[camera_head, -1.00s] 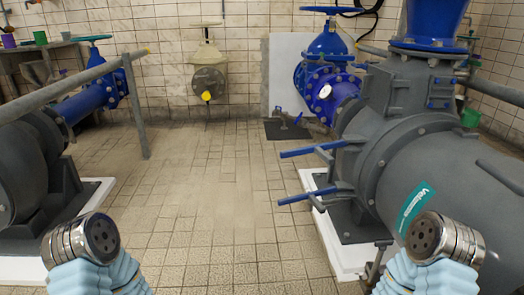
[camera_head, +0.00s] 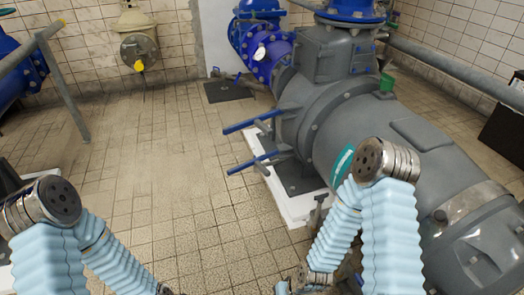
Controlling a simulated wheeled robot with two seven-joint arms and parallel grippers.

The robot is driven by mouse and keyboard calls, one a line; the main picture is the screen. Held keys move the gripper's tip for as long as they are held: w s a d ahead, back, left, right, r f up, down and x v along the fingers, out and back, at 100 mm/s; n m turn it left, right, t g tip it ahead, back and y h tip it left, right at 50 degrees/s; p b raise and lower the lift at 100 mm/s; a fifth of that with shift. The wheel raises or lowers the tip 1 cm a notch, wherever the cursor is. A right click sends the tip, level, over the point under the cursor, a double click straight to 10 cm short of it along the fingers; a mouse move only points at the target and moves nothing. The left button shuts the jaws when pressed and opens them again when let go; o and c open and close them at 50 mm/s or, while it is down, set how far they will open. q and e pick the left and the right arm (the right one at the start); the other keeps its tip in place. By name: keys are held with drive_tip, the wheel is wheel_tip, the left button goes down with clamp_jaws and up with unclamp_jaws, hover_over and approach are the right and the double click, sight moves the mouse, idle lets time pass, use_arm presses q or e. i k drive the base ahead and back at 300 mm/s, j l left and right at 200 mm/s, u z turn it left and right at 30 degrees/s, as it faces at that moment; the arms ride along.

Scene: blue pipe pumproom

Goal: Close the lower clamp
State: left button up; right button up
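Two clamps with blue handles stick out to the left from the side of the big grey pump housing. The lower clamp (camera_head: 252,163) has its blue bar pointing left above the white plinth. The upper clamp (camera_head: 254,122) sits above and behind it with a similar bar. No gripper touches either clamp. My two arms show as light blue sleeves with round metal joints, one at the lower left and one at the lower right.
The grey pump (camera_head: 400,150) fills the right side, on a white plinth (camera_head: 291,205). A blue valve (camera_head: 262,52) stands behind it. A grey rail (camera_head: 68,90) and blue pipework are at the left. The tiled floor (camera_head: 165,160) between is clear.

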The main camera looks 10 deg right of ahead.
sight(257, 162)
drive_tip(key=i+z, duration=0.1)
drive_tip(key=z, duration=0.3)
drive_tip(key=j+z, duration=0.15)
drive_tip(key=z, duration=0.25)
drive_tip(key=i+j+z, duration=0.1)
drive_tip(key=z, duration=0.3)
drive_tip(key=j+z, duration=0.15)
drive_tip(key=z, duration=0.25)
drive_tip(key=j+z, duration=0.3)
drive_tip(key=j, duration=0.35)
drive_tip(key=j+z, duration=0.25)
drive_tip(key=j, duration=0.4)
drive_tip(key=j+z, duration=0.3)
drive_tip(key=j, duration=0.4)
drive_tip(key=k+j+z, duration=0.25)
drive_tip(key=j, duration=0.35)
drive_tip(key=k+j, duration=0.1)
drive_tip(key=j, duration=0.3)
drive_tip(key=k+j, duration=0.1)
drive_tip(key=j, duration=0.3)
drive_tip(key=k+j, duration=0.15)
drive_tip(key=j, duration=0.25)
drive_tip(key=k+j, duration=0.1)
drive_tip(key=j, duration=0.3)
drive_tip(key=k, duration=0.45)
drive_tip(key=i+j+u, duration=0.2)
drive_tip(key=j, duration=0.15)
drive_tip(key=i+j+u, duration=0.2)
drive_tip(key=i+j, duration=0.05)
drive_tip(key=j, duration=0.05)
